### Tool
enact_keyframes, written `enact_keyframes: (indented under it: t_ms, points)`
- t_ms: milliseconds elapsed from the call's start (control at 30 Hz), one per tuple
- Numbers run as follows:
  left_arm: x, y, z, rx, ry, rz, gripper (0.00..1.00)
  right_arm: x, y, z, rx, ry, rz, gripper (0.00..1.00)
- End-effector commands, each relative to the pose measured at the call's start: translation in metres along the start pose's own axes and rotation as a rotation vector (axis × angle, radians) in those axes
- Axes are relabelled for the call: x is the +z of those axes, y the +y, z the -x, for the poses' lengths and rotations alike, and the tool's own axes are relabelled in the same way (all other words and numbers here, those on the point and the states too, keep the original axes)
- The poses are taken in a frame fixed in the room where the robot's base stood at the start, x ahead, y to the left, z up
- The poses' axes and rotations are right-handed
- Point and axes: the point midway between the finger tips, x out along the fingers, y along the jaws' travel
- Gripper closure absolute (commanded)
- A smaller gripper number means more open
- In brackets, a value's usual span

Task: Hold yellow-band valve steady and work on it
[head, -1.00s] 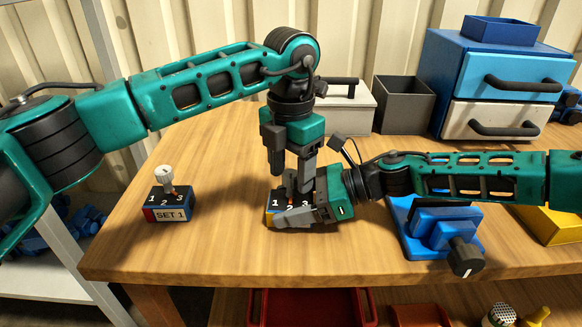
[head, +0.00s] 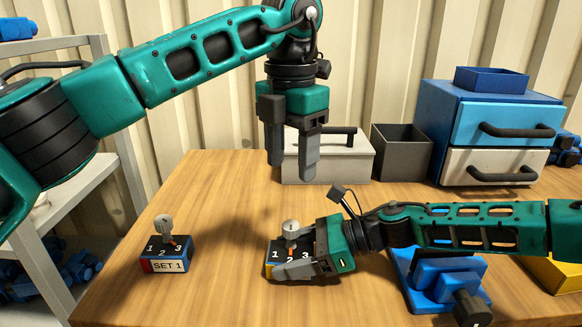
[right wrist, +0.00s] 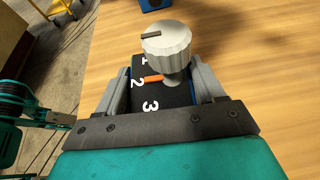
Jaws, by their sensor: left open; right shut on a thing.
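The yellow-band valve (head: 272,268) is a dark block with numbers 1, 2, 3 and a grey knob on top; it stands upright on the table. In the right wrist view its knob (right wrist: 167,45) leans over an orange pointer (right wrist: 152,79) directed at the 2. My right gripper (head: 290,266) is shut on the block from the right, a finger on each side. My left gripper (head: 292,172) is open and empty, above the knob and apart from it. A similar valve marked SET 1 (head: 168,266), with a red patch, stands to the left.
A blue vise-like fixture (head: 445,280) stands at the right under my right arm. A pale box with a black handle (head: 345,165), a dark open bin (head: 402,152) and a drawer cabinet (head: 508,123) line the back. The table (head: 220,190) between the valves is bare.

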Motion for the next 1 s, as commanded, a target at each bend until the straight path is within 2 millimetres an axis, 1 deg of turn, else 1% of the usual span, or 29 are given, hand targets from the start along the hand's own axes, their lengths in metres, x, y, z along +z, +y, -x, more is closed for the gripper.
enact_keyframes:
  t_ms: [267,300,567,600,867,967,1000]
  points:
    - [0.0,0.0,0.0,0.0,0.0,0.0,0.41,0.0,0.0,0.0,0.001,-0.001,0.0,0.81]
    - [0.0,0.0,0.0,0.0,0.0,0.0,0.41,0.0,0.0,0.0,0.001,-0.001,0.0,0.29]
    - [0.0,0.0,-0.001,0.0,0.0,0.0,0.41,0.0,0.0,0.0,0.001,0.0,0.0,0.04]
    - [0.0,0.0,-0.001,0.0,0.0,0.0,0.41,0.0,0.0,0.0,0.001,0.0,0.0,0.02]
    - [0.0,0.0,-0.001,0.0,0.0,0.0,0.41,0.0,0.0,0.002,-0.001,0.0,0.0,0.02]
    - [0.0,0.0,-0.001,0.0,0.0,0.0,0.41,0.0,-0.001,0.011,-0.003,0.0,0.0,0.02]
    - [0.0,0.0,-0.001,0.0,0.0,0.0,0.41,0.0,-0.001,0.017,-0.003,0.0,-0.001,0.02]
